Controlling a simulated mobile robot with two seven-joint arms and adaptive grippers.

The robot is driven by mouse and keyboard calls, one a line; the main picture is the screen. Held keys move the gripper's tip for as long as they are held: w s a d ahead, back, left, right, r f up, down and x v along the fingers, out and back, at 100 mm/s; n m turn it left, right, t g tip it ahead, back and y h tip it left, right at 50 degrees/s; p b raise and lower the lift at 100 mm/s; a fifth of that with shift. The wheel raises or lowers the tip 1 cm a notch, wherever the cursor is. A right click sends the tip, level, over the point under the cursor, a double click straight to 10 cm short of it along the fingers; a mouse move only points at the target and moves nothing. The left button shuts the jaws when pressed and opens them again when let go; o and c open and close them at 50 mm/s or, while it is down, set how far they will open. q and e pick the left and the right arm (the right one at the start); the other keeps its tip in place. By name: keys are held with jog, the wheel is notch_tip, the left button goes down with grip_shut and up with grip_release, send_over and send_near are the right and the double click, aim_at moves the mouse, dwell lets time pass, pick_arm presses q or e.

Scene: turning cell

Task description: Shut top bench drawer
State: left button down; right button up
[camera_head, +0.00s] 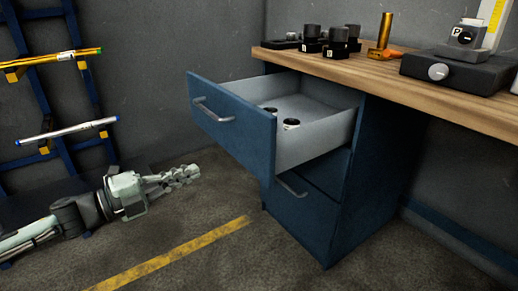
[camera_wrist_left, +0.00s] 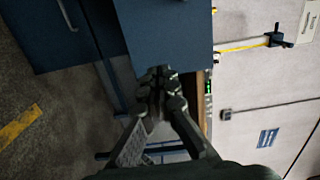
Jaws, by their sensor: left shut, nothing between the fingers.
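The top bench drawer (camera_head: 235,125) is pulled well out of the blue cabinet (camera_head: 340,205) in the head view. Its blue front has a grey bar handle (camera_head: 213,108), and a few small dark round parts (camera_head: 290,124) lie inside. My left gripper (camera_head: 193,173) is shut and empty, left of the drawer and lower than its front, apart from it in the head view. In the left wrist view the left gripper (camera_wrist_left: 162,75) points toward a blue panel (camera_wrist_left: 170,35), which looks like the drawer front. My right gripper is not in view.
A lower drawer (camera_head: 305,200) is shut beneath. The wooden bench top (camera_head: 440,90) carries black tool holders (camera_head: 338,40), a brass-coloured cylinder (camera_head: 385,30) and a dark block device (camera_head: 455,70). A blue rack (camera_head: 50,80) with rods stands at the left. The floor before the drawers is clear.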

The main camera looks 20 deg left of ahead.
pick_arm(q)
jog(key=b, duration=0.1)
send_near(254, 150)
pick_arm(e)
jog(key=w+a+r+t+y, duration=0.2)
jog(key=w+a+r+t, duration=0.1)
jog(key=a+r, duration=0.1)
pick_arm(q)
jog(key=shift+m, duration=0.3)
jog(key=x, duration=0.5)
jog(key=shift+w+r+p, duration=0.1)
jog(key=shift+w+p, duration=0.25)
jog(key=shift+w, duration=0.05)
jog(key=shift+w+d, duration=0.4)
jog(key=shift+w, duration=0.05)
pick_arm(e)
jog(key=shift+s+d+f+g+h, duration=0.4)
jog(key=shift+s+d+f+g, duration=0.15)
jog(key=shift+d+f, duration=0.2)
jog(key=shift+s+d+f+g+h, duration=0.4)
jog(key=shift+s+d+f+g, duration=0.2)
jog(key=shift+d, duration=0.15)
